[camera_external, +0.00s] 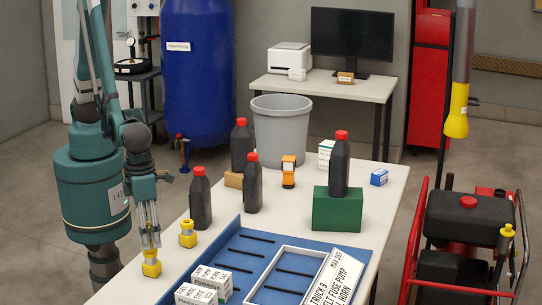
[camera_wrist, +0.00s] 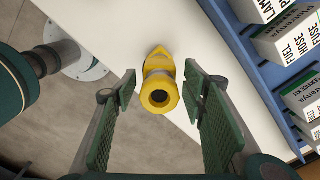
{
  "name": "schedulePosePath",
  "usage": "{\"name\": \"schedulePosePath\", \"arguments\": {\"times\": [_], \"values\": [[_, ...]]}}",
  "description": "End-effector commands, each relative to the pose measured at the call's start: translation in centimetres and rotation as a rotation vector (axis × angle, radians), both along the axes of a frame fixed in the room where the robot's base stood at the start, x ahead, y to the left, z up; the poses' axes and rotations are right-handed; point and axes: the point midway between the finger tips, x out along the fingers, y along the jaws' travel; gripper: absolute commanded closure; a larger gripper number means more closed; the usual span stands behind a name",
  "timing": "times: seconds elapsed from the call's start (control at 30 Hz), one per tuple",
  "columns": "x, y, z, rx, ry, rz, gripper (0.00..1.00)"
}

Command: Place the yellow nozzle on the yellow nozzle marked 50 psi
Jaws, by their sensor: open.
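A yellow nozzle (camera_external: 151,264) stands at the left edge of the white table, directly below my gripper (camera_external: 150,244). In the wrist view this nozzle (camera_wrist: 159,93) lies between the two green finger pads of my gripper (camera_wrist: 160,90), with a gap on each side. My gripper is open and holds nothing. A second yellow nozzle (camera_external: 188,234) stands on the table just to the right. A large yellow nozzle (camera_external: 457,122) hangs on a grey pole at the upper right. A small yellow fitting (camera_external: 507,231) sits on the red-framed pump. No 50 psi marking is readable.
Dark bottles with red caps (camera_external: 201,200) stand behind the second nozzle. A blue tray (camera_external: 240,238) with white boxes (camera_external: 211,280) lies to the right. A green block (camera_external: 337,209) and a grey bin (camera_external: 281,130) are farther back. Bare table surrounds the nozzles.

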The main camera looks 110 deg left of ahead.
Motion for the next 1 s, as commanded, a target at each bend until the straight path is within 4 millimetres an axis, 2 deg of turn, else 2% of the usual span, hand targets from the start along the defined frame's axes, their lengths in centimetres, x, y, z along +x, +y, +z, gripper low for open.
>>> {"name": "schedulePosePath", "arguments": {"times": [0.7, 1.0], "values": [[0.0, 0.0, 8.3, 0.000, 0.000, 0.000, 0.58], [0.0, 0.0, 10.4, 0.000, 0.000, 0.000, 0.58]]}}
